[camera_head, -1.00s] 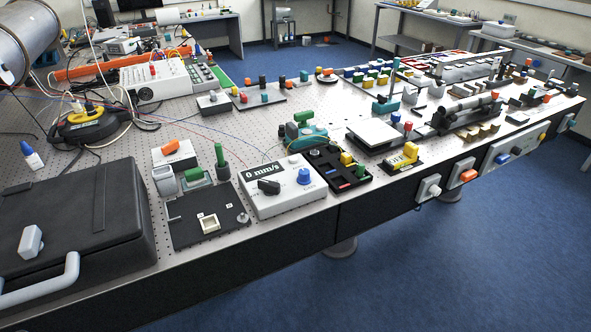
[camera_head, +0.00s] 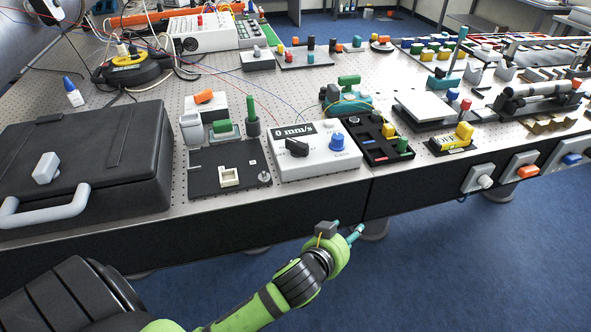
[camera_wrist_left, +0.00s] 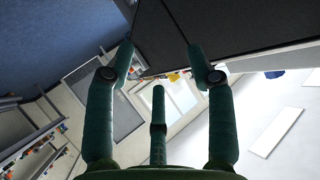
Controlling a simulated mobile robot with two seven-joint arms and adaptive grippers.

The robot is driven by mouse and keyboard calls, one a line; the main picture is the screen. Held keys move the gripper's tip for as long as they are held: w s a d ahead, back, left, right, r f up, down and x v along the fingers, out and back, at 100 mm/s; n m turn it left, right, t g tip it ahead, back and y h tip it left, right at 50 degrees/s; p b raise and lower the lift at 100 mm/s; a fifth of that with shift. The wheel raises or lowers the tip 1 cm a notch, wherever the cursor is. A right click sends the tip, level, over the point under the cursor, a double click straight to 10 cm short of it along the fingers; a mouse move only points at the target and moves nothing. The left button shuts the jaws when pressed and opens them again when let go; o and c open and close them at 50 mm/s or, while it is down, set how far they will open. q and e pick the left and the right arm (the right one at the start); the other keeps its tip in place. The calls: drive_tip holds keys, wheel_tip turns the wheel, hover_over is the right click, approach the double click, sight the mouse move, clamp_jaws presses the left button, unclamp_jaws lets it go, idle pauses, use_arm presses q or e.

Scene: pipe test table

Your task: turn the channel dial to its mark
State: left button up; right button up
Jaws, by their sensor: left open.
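A white control box (camera_head: 318,167) with a "0 mm/s" display stands near the front edge of the table in the head view. It carries a black pointer knob (camera_head: 297,147) on its left and a blue knob (camera_head: 336,141) on its right. The small lettering by the knobs is too small to read, so I cannot tell which is the channel dial. My left gripper (camera_head: 348,231) is in front of and below the table edge, apart from the box. In the left wrist view my left gripper (camera_wrist_left: 158,70) has its fingers spread and empty. My right gripper is not in view.
A black tray (camera_head: 380,138) with coloured pieces sits close on the right. The table's dark front side (camera_head: 200,222) is near my left arm.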

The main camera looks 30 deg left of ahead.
use_arm(q)
drive_tip(key=w+d+r+m+t+h, duration=0.2)
drive_tip(key=w+d+r+t, duration=0.15)
drive_tip(key=r, duration=0.25)
drive_tip(key=w+d+r+m+t+h, duration=0.1)
drive_tip(key=w+d+r+t+h, duration=0.1)
drive_tip(key=w+r, duration=0.35)
drive_tip(key=d+r+m+h, duration=0.8)
drive_tip(key=r+h, duration=0.1)
drive_tip(key=m+g+y, duration=0.5)
drive_tip(key=g+y, duration=0.8)
drive_tip(key=g, duration=0.5)
hover_over(295, 144)
drive_tip(key=shift+w+d+f, duration=0.15)
drive_tip(key=shift+d+f, duration=0.05)
drive_tip(key=shift+f, duration=0.3)
drive_tip(key=shift+a, duration=0.3)
wheel_tip(295, 144, down, 6)
drive_tip(key=shift+r+p, duration=0.1)
drive_tip(key=shift+p, duration=0.7)
drive_tip(key=shift+d+f, duration=0.1)
drive_tip(key=shift+f, duration=0.45)
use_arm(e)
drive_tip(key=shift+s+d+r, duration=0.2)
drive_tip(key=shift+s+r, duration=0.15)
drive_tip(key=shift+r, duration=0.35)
